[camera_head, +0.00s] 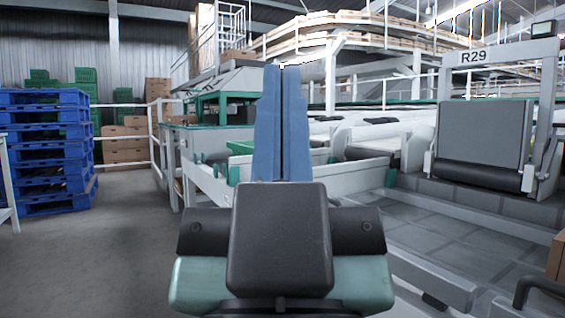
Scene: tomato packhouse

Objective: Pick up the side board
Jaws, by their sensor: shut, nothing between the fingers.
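My gripper (282,76) is in the middle of the camera_head view, with its two long blue fingers pointing up and pressed together. Nothing shows between them. Its dark body and pale green sides fill the lower middle of the picture. I cannot make out for certain which thing is the side board. The gripper hides part of the conveyor area behind it.
Grey conveyor frames (345,187) run behind and right of my gripper. A machine marked R29 (485,130) stands at the right. Stacked blue pallets (45,150) stand at the left, beside a white railing (152,140). Grey floor (95,255) is clear at lower left.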

